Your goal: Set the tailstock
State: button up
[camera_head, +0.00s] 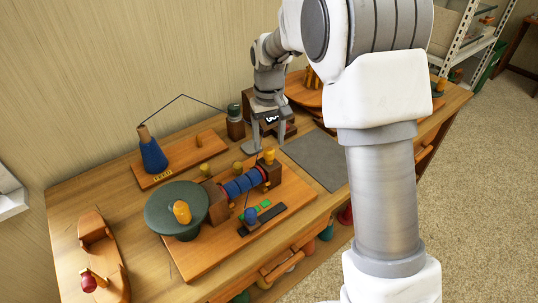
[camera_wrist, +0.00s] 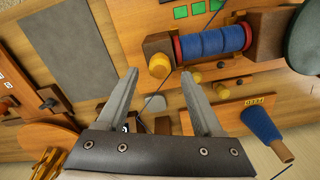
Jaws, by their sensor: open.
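The winder stands on a wooden baseboard (camera_head: 290,208). Its tailstock is a dark brown block (camera_head: 271,174) with a yellow knob (camera_head: 269,156), at the right end of a blue spool with red ends (camera_head: 243,183). In the wrist view the tailstock block (camera_wrist: 157,44), its yellow knob (camera_wrist: 159,65) and the spool (camera_wrist: 212,43) show beyond the fingertips. My gripper (camera_head: 268,143) is open and empty, just behind the tailstock in the head view. Its fingers (camera_wrist: 160,74) are spread, with the knob seen between their tips. Contact cannot be told.
A green wheel (camera_head: 165,205) with a yellow handle (camera_head: 182,212) is at the spool's left. A blue cone (camera_head: 152,155) stands on the FEED board, with dark thread rising from it. A grey mat (camera_head: 315,160) lies clear to the right. A wooden boat-shaped piece (camera_head: 98,240) lies front left.

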aim_at(269, 148)
notch_tip(269, 148, down, 5)
jog(key=shift+f+b, duration=0.15)
jog(key=shift+b, duration=0.15)
grip_shut()
dwell(1.4)
